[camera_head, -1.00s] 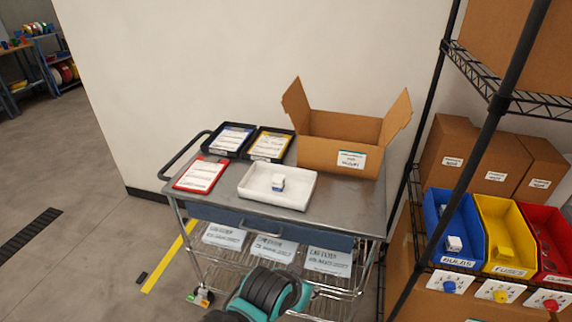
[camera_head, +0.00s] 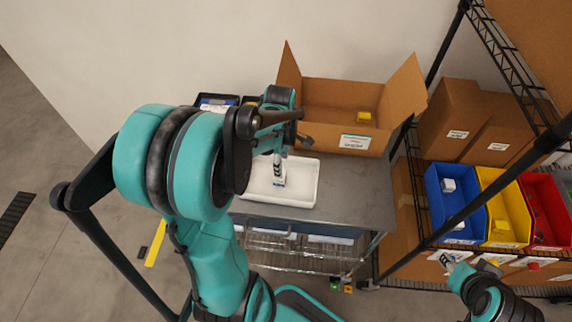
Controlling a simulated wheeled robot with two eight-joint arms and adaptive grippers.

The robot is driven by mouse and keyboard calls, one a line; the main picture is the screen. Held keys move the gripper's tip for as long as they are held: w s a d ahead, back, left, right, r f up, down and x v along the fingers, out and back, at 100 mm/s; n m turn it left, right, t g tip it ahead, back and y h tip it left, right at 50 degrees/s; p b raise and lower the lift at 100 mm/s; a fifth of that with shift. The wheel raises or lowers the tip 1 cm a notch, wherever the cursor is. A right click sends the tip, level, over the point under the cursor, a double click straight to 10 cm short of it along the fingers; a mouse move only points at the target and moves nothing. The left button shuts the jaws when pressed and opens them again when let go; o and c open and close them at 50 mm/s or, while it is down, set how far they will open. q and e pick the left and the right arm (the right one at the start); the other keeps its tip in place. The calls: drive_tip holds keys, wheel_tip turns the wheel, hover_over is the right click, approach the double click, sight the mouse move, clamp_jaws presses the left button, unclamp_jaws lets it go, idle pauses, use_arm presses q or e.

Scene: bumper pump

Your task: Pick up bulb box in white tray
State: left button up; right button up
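The white tray (camera_head: 308,184) stands on the grey cart top. The small white and blue bulb box (camera_head: 279,181) is inside it, partly covered by my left gripper (camera_head: 279,167). My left arm reaches in from the left, and its gripper points down over the tray with its tips at the box. I cannot tell whether the fingers are closed on the box, which appears to be at the tray floor. My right gripper (camera_head: 487,267) is at the lower right, in front of the bins; its finger opening is unclear.
An open cardboard box (camera_head: 345,143) with a yellow item (camera_head: 364,117) inside stands behind the tray. Blue (camera_head: 436,205), yellow (camera_head: 515,222) and red bins sit on the rack at right. The cart top (camera_head: 360,195) is clear right of the tray. My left arm hides the cart's left side.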

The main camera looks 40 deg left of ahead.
use_arm(q)
drive_tip(key=f+b, duration=0.1)
drive_tip(key=f, duration=0.1)
drive_tip(key=f+b, duration=0.1)
drive_tip(key=f, duration=0.2)
drive_tip(key=f+b, duration=0.1)
drive_tip(key=f, duration=0.1)
drive_tip(key=shift+s+a+f, duration=0.1)
drive_tip(key=shift+a+f, duration=0.25)
drive_tip(key=shift+r, duration=0.1)
drive_tip(key=c, duration=1.2)
